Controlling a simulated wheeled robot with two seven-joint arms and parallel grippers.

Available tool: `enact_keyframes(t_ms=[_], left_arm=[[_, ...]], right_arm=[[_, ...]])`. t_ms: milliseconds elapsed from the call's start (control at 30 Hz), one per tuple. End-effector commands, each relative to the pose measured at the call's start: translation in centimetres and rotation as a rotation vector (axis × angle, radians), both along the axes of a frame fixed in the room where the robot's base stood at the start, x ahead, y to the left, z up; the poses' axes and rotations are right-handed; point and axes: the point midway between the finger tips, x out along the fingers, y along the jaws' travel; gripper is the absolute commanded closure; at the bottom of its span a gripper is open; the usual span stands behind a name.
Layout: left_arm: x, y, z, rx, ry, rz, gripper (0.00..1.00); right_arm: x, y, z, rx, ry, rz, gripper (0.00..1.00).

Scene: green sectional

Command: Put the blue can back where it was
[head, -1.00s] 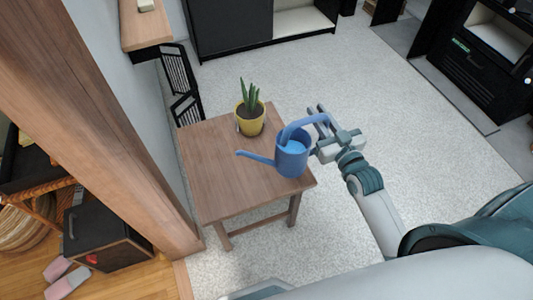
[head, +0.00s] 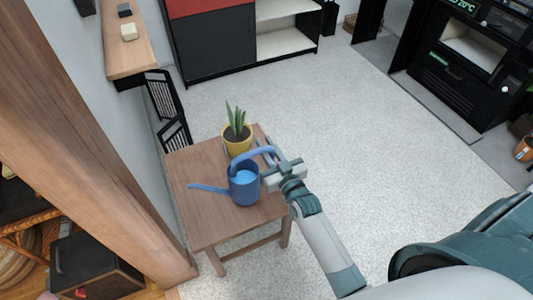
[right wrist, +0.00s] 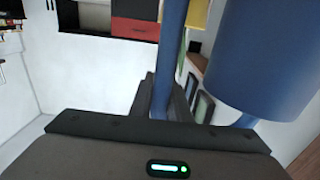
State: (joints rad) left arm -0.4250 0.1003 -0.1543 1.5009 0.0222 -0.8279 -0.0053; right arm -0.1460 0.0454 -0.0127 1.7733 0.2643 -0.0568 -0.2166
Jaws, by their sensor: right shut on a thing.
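The blue can is a blue watering can (head: 244,188) with a long spout pointing left and an arched handle. My right gripper (head: 274,160) is shut on its handle, on the can's right side. In the right wrist view the can's body (right wrist: 265,60) fills the upper right, and the handle (right wrist: 172,50) runs down between the fingers. The can is upright over the right part of the small wooden table (head: 212,222). I cannot tell whether its base touches the tabletop. My left gripper is not in view.
A yellow pot with a green plant (head: 237,139) stands at the table's back, just behind the can. A wooden post (head: 95,140) and wall are close on the left. The table's front left is bare. Open carpet (head: 330,140) lies to the right.

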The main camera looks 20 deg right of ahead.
Motion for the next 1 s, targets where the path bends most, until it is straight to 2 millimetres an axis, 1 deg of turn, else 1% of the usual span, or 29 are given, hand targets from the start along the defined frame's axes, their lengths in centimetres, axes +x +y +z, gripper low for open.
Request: enact_keyframes(t_ms=[133, 233, 467, 600, 733, 1000], left_arm=[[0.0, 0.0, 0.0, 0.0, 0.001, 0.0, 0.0], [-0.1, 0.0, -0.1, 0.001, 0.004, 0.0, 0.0], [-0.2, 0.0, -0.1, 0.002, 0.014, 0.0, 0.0], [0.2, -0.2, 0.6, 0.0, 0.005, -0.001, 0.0], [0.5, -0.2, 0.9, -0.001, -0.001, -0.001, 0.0], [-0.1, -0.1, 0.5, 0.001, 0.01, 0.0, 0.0]], right_arm=[[0.0, 0.0, 0.2, 0.002, -0.004, 0.0, 1.0], [0.0, 0.0, -0.2, 0.002, -0.003, 0.0, 1.0], [0.0, -0.1, -2.8, -0.001, -0.001, 0.0, 1.0], [0.0, -0.1, -3.7, 0.0, -0.003, -0.001, 1.0], [0.0, -0.1, -3.8, 0.001, -0.004, -0.001, 1.0], [0.0, -0.1, -4.0, 0.001, -0.004, -0.001, 1.0]])
